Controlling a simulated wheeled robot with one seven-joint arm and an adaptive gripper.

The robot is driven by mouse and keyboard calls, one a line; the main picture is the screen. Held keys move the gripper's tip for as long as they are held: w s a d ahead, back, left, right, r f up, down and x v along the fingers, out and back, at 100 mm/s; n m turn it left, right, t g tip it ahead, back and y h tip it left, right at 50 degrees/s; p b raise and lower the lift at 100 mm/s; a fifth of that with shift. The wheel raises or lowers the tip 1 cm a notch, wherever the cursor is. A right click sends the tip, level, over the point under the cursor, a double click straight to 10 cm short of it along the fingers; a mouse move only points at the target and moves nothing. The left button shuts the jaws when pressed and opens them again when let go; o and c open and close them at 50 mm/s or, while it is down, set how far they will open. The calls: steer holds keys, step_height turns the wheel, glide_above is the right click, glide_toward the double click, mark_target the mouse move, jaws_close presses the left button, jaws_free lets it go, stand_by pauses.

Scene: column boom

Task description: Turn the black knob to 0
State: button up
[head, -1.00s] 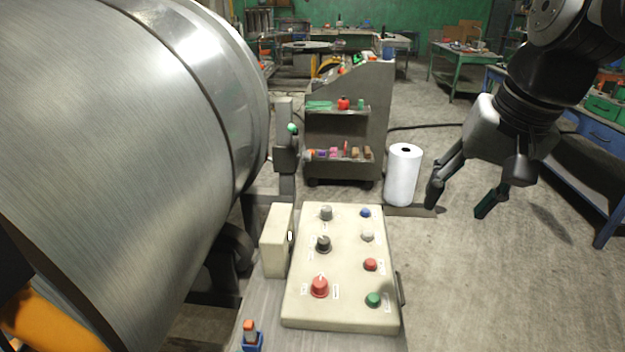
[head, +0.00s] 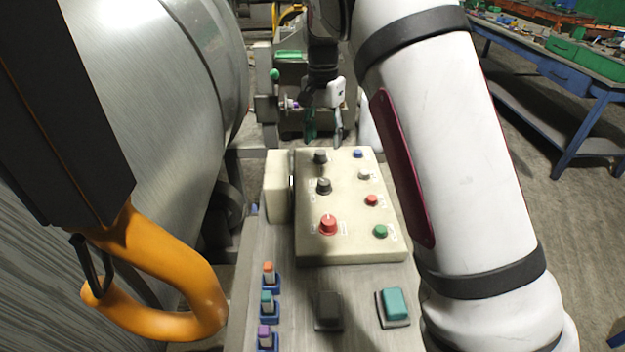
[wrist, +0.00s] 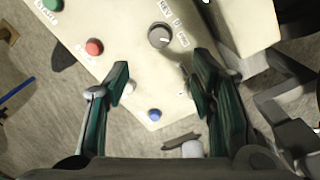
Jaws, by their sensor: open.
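The black knob (head: 323,186) sits mid-left on a cream control panel (head: 312,245). In the wrist view the black knob (wrist: 160,36) is at upper centre, with labels resembling REV, 0 and FWD beside it. A pale mark on it seems to face lower right, towards FWD, but it is too small to be sure. My gripper (head: 323,138) is open and empty beyond the panel's far edge in the head view. In the wrist view my gripper (wrist: 158,85) has its fingers spread on both sides below the knob, apart from it.
A dark grey knob (head: 320,157) and a red knob (head: 328,224) share the panel. Blue (head: 358,153), white (head: 364,174), red (head: 371,200) and green (head: 381,231) buttons line its right side. A big metal roll (head: 150,110) stands left. A teal block (head: 396,304) lies in front.

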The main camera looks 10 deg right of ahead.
mark_target(324, 180)
steer(key=f+p, duration=0.1)
steer(key=f, duration=1.2)
steer(key=shift+s+d+f+p, duration=0.15)
steer(key=shift+d+f+p, duration=0.05)
steer(key=shift+f+p, duration=0.15)
steer(key=c, duration=1.2)
